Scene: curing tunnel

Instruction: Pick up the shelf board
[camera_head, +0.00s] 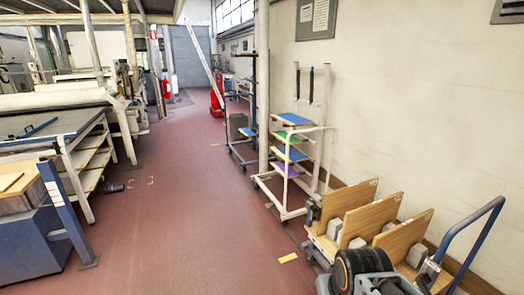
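Three light wooden boards stand tilted on edge in a low cart at the lower right: a left one (344,208), a middle one (371,220) and a right one (404,238). Grey blocks sit between them. A white wheeled rack behind holds flat coloured boards: a blue one (294,119), a green one (284,137), another blue one (291,153) and a purple one (284,170). I cannot tell which of these is the shelf board. A black and grey mechanism at the bottom right may be part of my arm. My gripper's fingers are not visible.
The red floor aisle (190,190) is open ahead. A blue handle (476,238) rises at the cart's right. A workbench (60,125) and a blue-framed stand with boards (30,230) line the left. The white rack (321,150) and a pillar (263,85) stand at right.

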